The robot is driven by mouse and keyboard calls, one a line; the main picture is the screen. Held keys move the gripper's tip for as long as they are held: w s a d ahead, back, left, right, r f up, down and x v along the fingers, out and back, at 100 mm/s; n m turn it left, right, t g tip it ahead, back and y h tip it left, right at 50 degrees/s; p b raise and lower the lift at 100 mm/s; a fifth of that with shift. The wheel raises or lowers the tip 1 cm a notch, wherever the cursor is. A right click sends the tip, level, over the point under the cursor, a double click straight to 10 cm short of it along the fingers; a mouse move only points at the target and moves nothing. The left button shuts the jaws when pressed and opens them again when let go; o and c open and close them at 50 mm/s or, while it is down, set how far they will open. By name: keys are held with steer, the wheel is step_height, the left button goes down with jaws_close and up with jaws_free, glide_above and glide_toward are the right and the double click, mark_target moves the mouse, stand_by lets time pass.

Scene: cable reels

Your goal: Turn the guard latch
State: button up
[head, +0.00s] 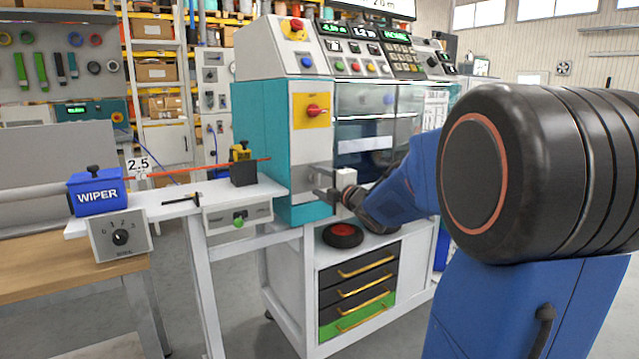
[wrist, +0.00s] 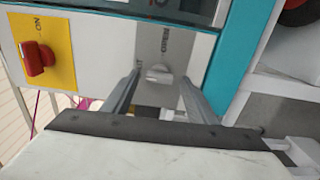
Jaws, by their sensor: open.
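The guard latch (wrist: 158,74) is a small pale grey knob on a grey plate (wrist: 178,42) on the machine's front panel. In the wrist view it sits between the two fingers of my gripper (wrist: 160,84). The fingers are apart on either side of it, and I see no clear contact. Lettering on the plate is sideways and partly hidden by a finger. In the head view my gripper (head: 322,194) is at the lower front of the teal machine (head: 265,150); the knob cannot be made out there.
A red rotary switch (head: 314,111) on a yellow plate is above the latch. A black and red reel (head: 343,235) lies on the cart top below my gripper. A white bench with a blue WIPER box (head: 98,192) and a black block (head: 243,173) stands to the left.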

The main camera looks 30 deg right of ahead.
steer(key=s, duration=1.7)
steer(key=shift+d, duration=0.3)
steer(key=s+a+f+m+g, duration=1.3)
steer(key=s+a+f+m, duration=0.5)
steer(key=s, duration=0.4)
steer(key=shift+s+a+f+m+h, duration=0.15)
steer(key=shift+a+f+m+h, duration=0.2)
steer(key=shift+f, duration=0.45)
